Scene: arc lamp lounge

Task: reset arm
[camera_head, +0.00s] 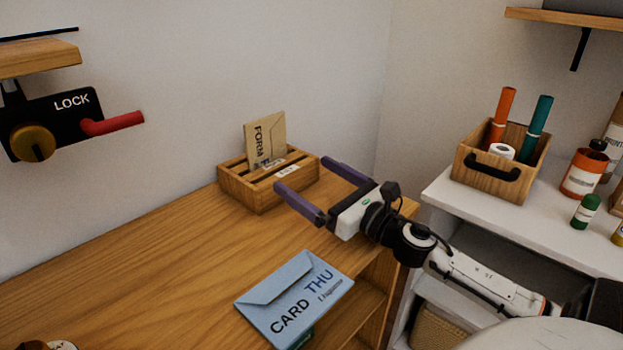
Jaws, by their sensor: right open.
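My right gripper (313,190) is open and empty, its two purple fingers spread toward a slotted wooden holder (237,187). It hovers at the front right of the holder, above the wooden desk. A tan envelope marked FORM (266,143) stands upright in the holder. A blue envelope marked CARD THU (294,298) lies near the desk's front edge, apart from the gripper, with something green partly hidden beneath it. My left gripper is not in view.
The wooden desk (150,280) is mostly clear. A black LOCK panel with a red handle (113,123) is on the left wall. On the white shelf (462,199) at right stand a wooden caddy (490,181) and several bottles, including an orange one (582,174).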

